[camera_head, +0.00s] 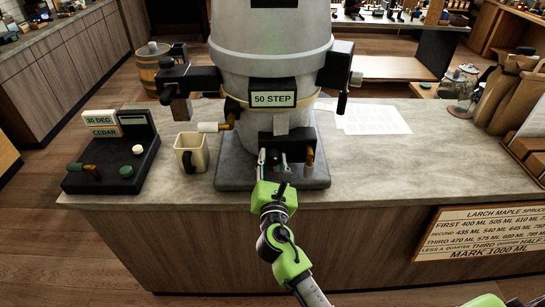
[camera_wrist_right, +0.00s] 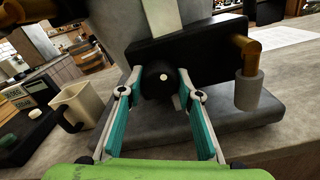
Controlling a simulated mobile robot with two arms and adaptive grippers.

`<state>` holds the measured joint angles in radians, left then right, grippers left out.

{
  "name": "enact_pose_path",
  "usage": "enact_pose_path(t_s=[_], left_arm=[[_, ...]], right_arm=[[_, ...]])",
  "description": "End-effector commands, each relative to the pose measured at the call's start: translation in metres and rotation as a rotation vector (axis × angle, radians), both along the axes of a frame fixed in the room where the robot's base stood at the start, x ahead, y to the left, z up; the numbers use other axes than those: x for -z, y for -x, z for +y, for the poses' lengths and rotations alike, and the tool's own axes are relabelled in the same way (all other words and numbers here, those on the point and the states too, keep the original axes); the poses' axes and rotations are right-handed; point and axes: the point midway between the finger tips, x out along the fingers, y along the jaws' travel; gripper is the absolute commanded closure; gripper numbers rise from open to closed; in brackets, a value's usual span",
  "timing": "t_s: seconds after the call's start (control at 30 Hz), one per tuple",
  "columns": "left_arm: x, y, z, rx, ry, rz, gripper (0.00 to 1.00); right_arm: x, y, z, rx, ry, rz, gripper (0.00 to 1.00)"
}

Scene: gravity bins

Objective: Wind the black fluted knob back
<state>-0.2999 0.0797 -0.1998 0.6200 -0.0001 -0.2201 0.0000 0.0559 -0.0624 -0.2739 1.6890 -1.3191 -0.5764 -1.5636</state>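The black fluted knob (camera_wrist_right: 160,76) sits on the front of a black block low on the big grey vessel, with a pale dot at its centre. In the head view it is small and partly hidden by my fingers. My right gripper (camera_wrist_right: 159,82) reaches it from the front; it also shows in the head view (camera_head: 274,164). Its two teal-padded fingers stand apart, one tip on each side of the knob. The tips are close to its sides; whether they touch is hard to tell. My left gripper is not in view.
A beige mug (camera_head: 192,152) and a black control box (camera_head: 112,152) stand to the left. Above is a "50 STEP" sign (camera_head: 273,99). Paper sheets (camera_head: 375,118) lie on the right; the counter in front of them is clear.

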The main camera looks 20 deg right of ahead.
Motion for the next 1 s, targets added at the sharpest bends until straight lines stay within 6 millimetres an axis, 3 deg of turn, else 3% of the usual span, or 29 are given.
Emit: enact_pose_path(t_s=[0.17, 0.7, 1.0], left_arm=[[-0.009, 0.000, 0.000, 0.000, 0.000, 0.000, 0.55], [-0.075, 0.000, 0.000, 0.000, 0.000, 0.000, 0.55], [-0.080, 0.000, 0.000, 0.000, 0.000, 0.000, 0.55]], right_arm=[[-0.003, 0.000, 0.000, 0.001, 0.045, 0.014, 0.98], [-0.005, -0.001, -0.001, 0.001, 0.615, 0.178, 0.98], [0.000, -0.001, -0.002, 0.003, 0.724, 0.207, 0.97]])
